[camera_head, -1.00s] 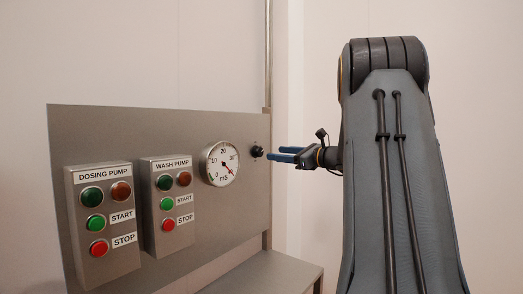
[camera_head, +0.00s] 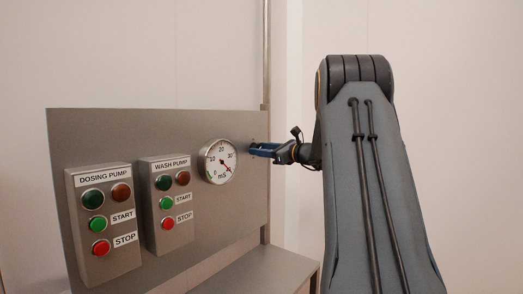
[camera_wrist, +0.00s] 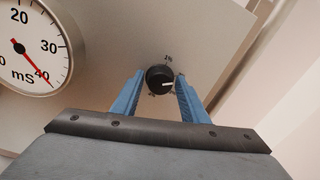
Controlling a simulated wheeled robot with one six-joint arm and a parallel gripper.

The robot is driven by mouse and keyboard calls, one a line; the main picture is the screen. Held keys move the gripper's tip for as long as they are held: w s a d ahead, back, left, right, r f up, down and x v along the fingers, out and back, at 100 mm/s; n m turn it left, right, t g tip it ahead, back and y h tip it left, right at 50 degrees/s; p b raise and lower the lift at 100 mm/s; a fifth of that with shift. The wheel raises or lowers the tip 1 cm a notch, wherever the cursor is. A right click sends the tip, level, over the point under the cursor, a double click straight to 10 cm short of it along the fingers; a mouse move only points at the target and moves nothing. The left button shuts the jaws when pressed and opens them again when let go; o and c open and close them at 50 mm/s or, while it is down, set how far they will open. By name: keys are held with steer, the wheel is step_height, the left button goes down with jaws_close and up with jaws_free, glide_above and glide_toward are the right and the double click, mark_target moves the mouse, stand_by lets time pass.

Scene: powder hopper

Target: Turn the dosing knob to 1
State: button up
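The dosing knob (camera_wrist: 158,82) is a small round black knob on the grey panel, with a white pointer line towards the right in the wrist view. Small marks surround it, too small to read surely. My gripper (camera_wrist: 159,77) has two blue fingers, one on each side of the knob. They are open, with a narrow gap to the knob on both sides. In the head view my gripper (camera_head: 253,150) reaches the panel from the right, and its fingers hide most of the knob.
A round mS gauge (camera_head: 218,161) with a red needle sits just left of the knob; it also shows in the wrist view (camera_wrist: 30,45). The dosing pump box (camera_head: 105,222) and wash pump box (camera_head: 166,207) stand further left. A grey ledge (camera_head: 262,268) lies below the panel.

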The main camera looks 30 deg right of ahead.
steer(key=c, duration=0.7)
steer(key=shift+f+n+b, duration=0.1)
steer(key=shift+n+b, duration=0.3)
steer(key=shift+b, duration=0.55)
steer(key=n+b, duration=1.1)
steer(key=b, duration=1)
steer(key=shift+a+f+y+b, duration=0.1)
steer(key=shift+f+y+b, duration=0.05)
steer(key=shift+y+b, duration=0.2)
steer(key=shift+n, duration=0.4)
